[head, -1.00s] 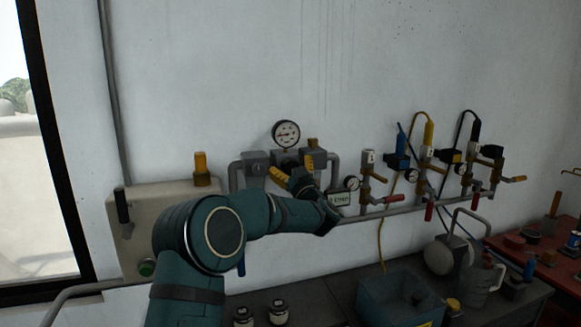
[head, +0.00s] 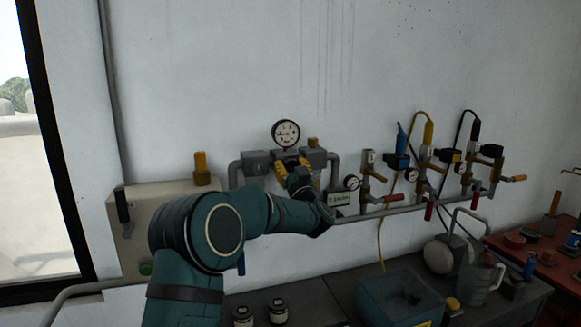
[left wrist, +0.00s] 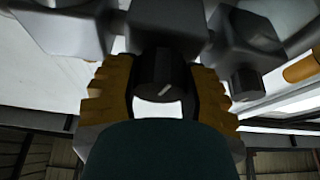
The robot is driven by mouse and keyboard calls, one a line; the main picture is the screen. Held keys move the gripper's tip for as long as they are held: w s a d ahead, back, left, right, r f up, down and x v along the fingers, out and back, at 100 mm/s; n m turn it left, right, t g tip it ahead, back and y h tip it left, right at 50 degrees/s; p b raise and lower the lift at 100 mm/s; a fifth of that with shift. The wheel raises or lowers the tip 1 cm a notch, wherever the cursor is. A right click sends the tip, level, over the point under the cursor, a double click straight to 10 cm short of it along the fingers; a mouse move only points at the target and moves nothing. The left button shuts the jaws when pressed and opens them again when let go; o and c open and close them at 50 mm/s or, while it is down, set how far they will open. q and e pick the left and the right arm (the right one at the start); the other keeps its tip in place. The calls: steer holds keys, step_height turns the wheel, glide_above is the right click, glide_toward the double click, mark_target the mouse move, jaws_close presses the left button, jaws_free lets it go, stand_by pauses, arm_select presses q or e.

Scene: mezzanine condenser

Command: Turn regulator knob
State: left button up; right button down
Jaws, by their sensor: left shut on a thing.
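The regulator is a grey block assembly (head: 313,156) on the wall pipe, below a round white gauge (head: 286,133). The regulator knob (left wrist: 163,82) is black with a short white mark that runs slantwise in the left wrist view. My left gripper (head: 291,165) is at the front of the regulator, and its yellow fingers are shut on the knob from both sides. In the head view the gripper hides the knob. My right gripper is not in view.
A beige panel (head: 130,222) with a black lever is at the left. Several valves with coloured handles line the pipe (head: 400,209) to the right. Below are a blue bin (head: 385,308), a metal jug (head: 482,283) and two small jars (head: 278,312) on the dark bench.

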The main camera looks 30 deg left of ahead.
arm_select(q)
steer(key=m+t, duration=0.1)
steer(key=m, duration=0.1)
steer(key=m+h, duration=0.1)
steer(key=m, duration=0.1)
steer(key=shift+r+t+h, duration=0.15)
steer(key=shift+t+h, duration=0.15)
steer(key=shift+t, duration=0.1)
steer(key=m+t+h+p, duration=0.1)
steer(key=m, duration=0.3)
steer(key=shift+h, duration=0.3)
steer(key=shift+m+t+h+p, duration=0.2)
steer(key=shift+m+h+p, duration=0.45)
steer(key=shift+m, duration=0.9)
steer(key=shift+m+t+h+p, duration=0.2)
steer(key=shift+m+h+p, duration=0.4)
steer(key=shift+m, duration=0.95)
steer(key=shift+h, duration=0.25)
steer(key=o, duration=1.2)
steer(key=shift+w, duration=0.1)
